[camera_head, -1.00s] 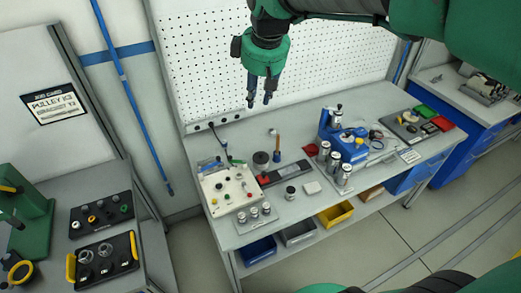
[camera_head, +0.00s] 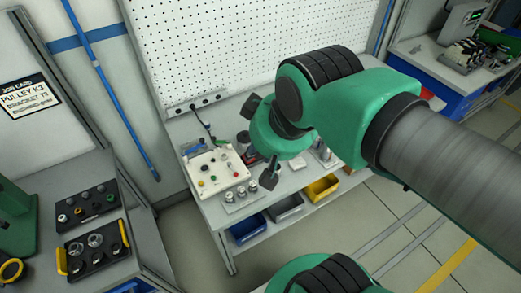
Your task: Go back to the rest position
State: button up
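My gripper (camera_head: 269,172) is at the end of my green arm, over the front part of the grey workbench (camera_head: 216,215). It points down and is seen nearly edge-on. The two fingers overlap in this view, so I cannot tell whether they are apart. No held object shows at the fingertips. My arm crosses the right half of the view and hides much of the bench's right side.
A white control box (camera_head: 213,170) and small metal cylinders (camera_head: 241,193) stand left of my gripper. Blue (camera_head: 248,228), grey (camera_head: 286,208) and yellow (camera_head: 322,188) bins sit below the bench top. A side table holds a black tray (camera_head: 93,249). Open floor lies in front.

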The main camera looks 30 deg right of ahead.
jog(key=shift+s+f, duration=0.2)
jog(key=shift+s, duration=0.05)
notch_tip(320, 180, down, 8)
jog(key=b, duration=0.7)
jog(key=shift+r+b, duration=0.2)
jog(key=shift+b, duration=0.1)
jog(key=o, duration=0.7)
jog(key=shift+c, duration=0.2)
